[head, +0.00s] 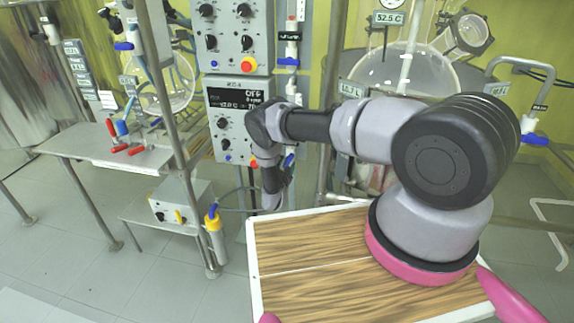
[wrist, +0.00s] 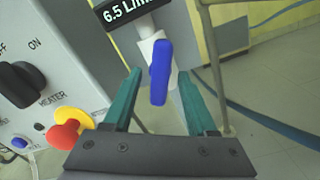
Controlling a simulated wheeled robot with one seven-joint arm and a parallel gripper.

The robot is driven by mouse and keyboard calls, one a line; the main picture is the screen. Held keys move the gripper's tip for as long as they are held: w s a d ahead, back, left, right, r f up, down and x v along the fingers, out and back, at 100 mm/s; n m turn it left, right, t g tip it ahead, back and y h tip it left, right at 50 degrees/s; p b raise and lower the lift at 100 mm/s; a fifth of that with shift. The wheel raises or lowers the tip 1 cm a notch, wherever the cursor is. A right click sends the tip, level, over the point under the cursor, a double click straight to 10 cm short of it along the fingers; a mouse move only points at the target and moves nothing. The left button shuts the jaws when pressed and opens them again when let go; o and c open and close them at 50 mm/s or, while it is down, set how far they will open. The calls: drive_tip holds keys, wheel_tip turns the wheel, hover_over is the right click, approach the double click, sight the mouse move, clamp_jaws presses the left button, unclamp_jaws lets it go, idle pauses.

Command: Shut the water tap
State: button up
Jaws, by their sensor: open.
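In the wrist view, a blue tap handle (wrist: 160,73) sits on a white valve body (wrist: 147,48) under a flow readout (wrist: 125,12) that reads about 6.5 L/min. The handle lies roughly along the line of the pipe. My gripper (wrist: 159,88) is open, with its two teal fingers on either side of the handle and a gap visible on both sides. I cannot tell the depth between fingertips and handle. In the head view, a blue handle (head: 290,160) shows beside my arm's far end; my arm hides the gripper's fingers there.
A control box with a black HEATER knob (wrist: 20,84) and a red and yellow button (wrist: 67,127) stands close on the left. A metal post (wrist: 215,70) stands on the right. A glass vessel (head: 410,72) is behind my arm. Another blue tap (head: 287,61) is higher up.

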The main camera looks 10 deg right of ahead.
clamp_jaws()
drive_tip(key=m, duration=0.5)
drive_tip(key=shift+a+r+m, duration=0.1)
drive_tip(key=shift+a+m, duration=0.05)
drive_tip(key=shift+m, duration=0.25)
drive_tip(key=m, duration=0.6)
drive_tip(key=shift+r, duration=0.1)
drive_tip(key=shift+m, duration=0.4)
unclamp_jaws()
